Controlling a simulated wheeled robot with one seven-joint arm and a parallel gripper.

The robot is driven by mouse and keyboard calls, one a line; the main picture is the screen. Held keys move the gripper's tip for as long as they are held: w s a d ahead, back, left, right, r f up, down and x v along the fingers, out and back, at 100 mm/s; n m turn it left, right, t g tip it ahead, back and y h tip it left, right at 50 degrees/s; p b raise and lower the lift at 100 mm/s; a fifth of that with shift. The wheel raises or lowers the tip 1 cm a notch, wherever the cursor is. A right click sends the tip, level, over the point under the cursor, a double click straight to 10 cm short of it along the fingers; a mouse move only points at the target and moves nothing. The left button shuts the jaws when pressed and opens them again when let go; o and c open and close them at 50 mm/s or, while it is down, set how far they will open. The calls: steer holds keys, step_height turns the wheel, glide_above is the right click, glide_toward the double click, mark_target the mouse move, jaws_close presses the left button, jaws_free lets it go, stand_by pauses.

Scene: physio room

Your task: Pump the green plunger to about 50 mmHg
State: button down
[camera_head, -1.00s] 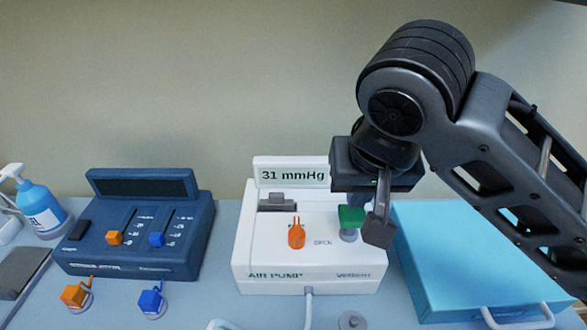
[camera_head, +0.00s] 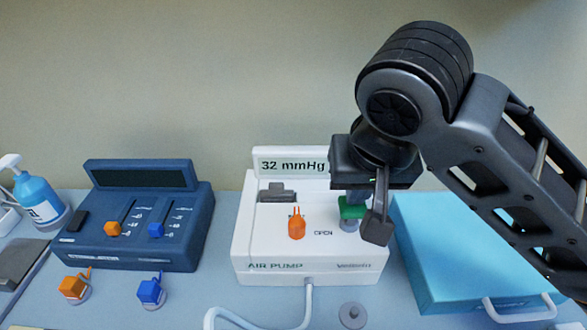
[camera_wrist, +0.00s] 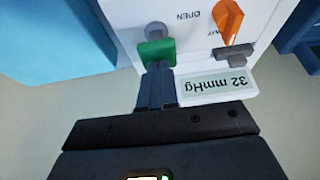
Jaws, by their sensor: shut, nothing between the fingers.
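The white air pump (camera_head: 260,235) stands in the middle of the table. Its display (camera_head: 292,166) reads 32 mmHg, and the display also shows upside down in the wrist view (camera_wrist: 215,87). The green plunger (camera_head: 351,208) is on the right of the pump's top. My gripper (camera_head: 352,196) is shut and empty, its fingertips right at the plunger's green head. In the wrist view the fingertips (camera_wrist: 155,68) meet the edge of the green head (camera_wrist: 156,52). Whether they press on it I cannot tell. An orange knob (camera_head: 297,226) stands left of the plunger, near the word OPEN.
A blue stimulator box (camera_head: 135,255) with orange and blue sliders stands left, with orange (camera_head: 75,286) and blue (camera_head: 151,290) plugs before it. A light-blue case (camera_head: 450,250) is close on the right. A hose (camera_head: 307,305) leaves the pump's front.

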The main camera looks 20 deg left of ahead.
steer(key=shift+f+b, duration=0.7)
steer(key=shift+f, duration=0.8)
steer(key=shift+r, duration=0.25)
step_height(320, 180, up, 4)
steer(key=p, duration=0.4)
steer(key=shift+f+b, duration=0.85)
steer(key=shift+f, duration=1.05)
steer(key=shift+r, duration=0.1)
step_height(320, 180, up, 3)
steer(key=p, duration=0.3)
steer(key=shift+r+p, duration=0.1)
steer(key=shift+p, duration=0.2)
steer(key=shift+r, duration=0.2)
